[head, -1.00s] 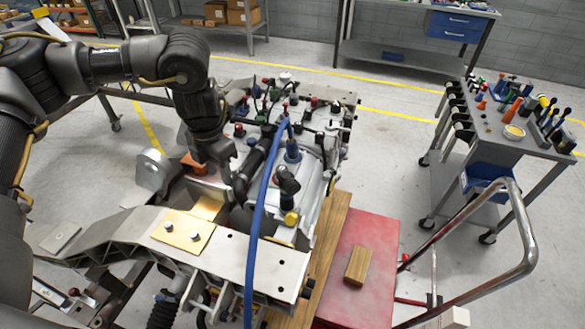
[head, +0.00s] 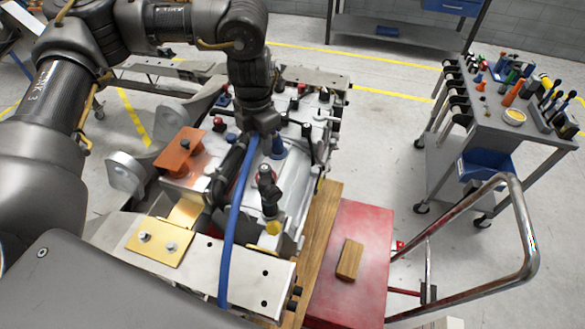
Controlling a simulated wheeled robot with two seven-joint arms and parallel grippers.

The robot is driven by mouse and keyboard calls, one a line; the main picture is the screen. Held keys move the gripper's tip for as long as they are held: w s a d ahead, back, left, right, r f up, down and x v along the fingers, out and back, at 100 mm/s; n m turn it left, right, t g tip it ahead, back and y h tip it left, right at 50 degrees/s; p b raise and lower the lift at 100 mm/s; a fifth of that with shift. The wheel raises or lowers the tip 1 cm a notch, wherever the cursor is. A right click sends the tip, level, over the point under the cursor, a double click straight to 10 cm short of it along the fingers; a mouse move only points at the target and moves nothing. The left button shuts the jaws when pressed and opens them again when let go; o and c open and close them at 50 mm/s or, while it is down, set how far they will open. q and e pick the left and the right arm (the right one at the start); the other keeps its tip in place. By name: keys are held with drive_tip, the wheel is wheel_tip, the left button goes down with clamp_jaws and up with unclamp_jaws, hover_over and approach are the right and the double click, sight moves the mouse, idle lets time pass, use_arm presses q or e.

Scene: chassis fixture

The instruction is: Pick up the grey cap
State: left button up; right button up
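My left gripper (head: 257,130) points down over the middle of the metal chassis fixture (head: 297,125), close to the blue hose (head: 240,205). Its fingertips are too dark and overlapped to show whether they are apart or closed. My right gripper is not in view.
A yellow-based black fitting (head: 271,226) and an orange block (head: 180,150) sit around the fixture. A red cart top (head: 352,215) with a wooden block (head: 349,260) stands beside it. A tool trolley (head: 470,105) is at the right, with open floor between.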

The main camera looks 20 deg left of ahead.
sight(263, 169)
use_arm(q)
drive_tip(key=o, duration=0.4)
drive_tip(key=shift+s+a+f, duration=0.15)
drive_tip(key=shift+s+a, duration=0.05)
drive_tip(key=shift+s, duration=0.3)
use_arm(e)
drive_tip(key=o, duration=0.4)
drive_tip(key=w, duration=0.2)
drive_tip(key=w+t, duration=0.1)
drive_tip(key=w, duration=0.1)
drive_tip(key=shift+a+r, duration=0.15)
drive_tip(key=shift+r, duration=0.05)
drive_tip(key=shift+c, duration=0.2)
use_arm(q)
drive_tip(key=f, duration=0.4)
drive_tip(key=shift+w+d+p, duration=0.15)
drive_tip(key=shift+w+p, duration=0.15)
drive_tip(key=shift+f, duration=0.5)
drive_tip(key=shift+s+f, duration=0.1)
drive_tip(key=shift+s, duration=0.05)
drive_tip(key=f+p, duration=0.1)
drive_tip(key=f, duration=0.3)
drive_tip(key=shift+w+f, duration=0.15)
drive_tip(key=shift+w, duration=0.05)
drive_tip(key=shift+f, duration=0.35)
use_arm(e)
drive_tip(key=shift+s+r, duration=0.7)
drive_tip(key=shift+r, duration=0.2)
